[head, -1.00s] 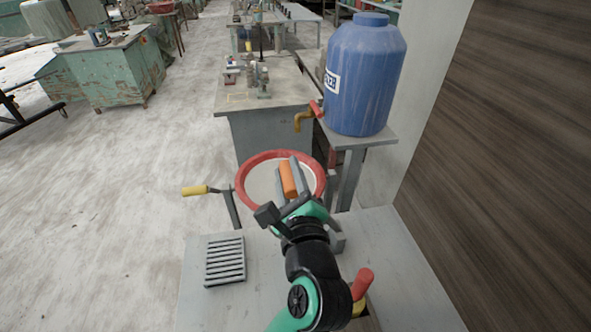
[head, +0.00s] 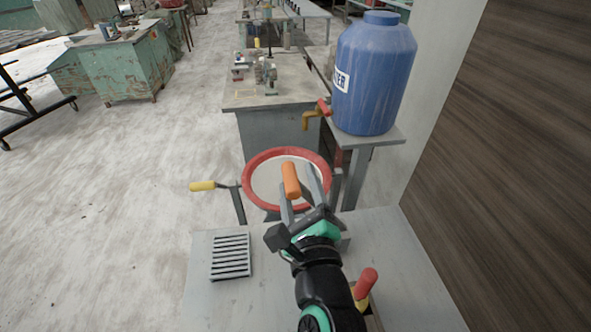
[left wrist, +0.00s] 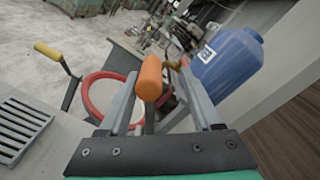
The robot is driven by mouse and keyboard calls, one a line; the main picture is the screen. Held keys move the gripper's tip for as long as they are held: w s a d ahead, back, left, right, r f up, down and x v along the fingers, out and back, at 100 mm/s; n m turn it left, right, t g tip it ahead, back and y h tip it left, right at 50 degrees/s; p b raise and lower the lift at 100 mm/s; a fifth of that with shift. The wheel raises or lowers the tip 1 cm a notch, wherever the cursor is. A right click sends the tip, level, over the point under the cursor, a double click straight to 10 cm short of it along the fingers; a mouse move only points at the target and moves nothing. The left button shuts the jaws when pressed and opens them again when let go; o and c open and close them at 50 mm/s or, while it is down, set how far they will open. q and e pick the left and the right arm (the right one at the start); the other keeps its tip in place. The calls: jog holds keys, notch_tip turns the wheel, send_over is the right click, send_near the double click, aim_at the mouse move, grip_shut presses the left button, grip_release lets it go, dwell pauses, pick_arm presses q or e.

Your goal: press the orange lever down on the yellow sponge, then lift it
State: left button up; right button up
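The orange lever (head: 291,180) shows its rounded grip in front of the red-rimmed round opening. In the left wrist view the lever (left wrist: 151,78) stands between the two fingers, with a grey stem below it. My left gripper (head: 298,188) is open, with a finger on each side of the lever and visible gaps to it. Its spread fingers also show in the left wrist view (left wrist: 158,76). I cannot make out the yellow sponge; a small yellow piece (head: 359,293) shows beside my arm at lower right, partly hidden. My right gripper is not in view.
A red ring (head: 252,168) lies beyond the grey table (head: 215,305). A yellow-handled crank (head: 203,186) stands left, a slotted grate (head: 231,256) lies on the table, and a red handle (head: 366,282) is at right. A blue water barrel (head: 372,85) stands behind.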

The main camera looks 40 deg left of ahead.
pick_arm(q)
jog(key=v, duration=0.8)
jog(key=shift+p, duration=0.35)
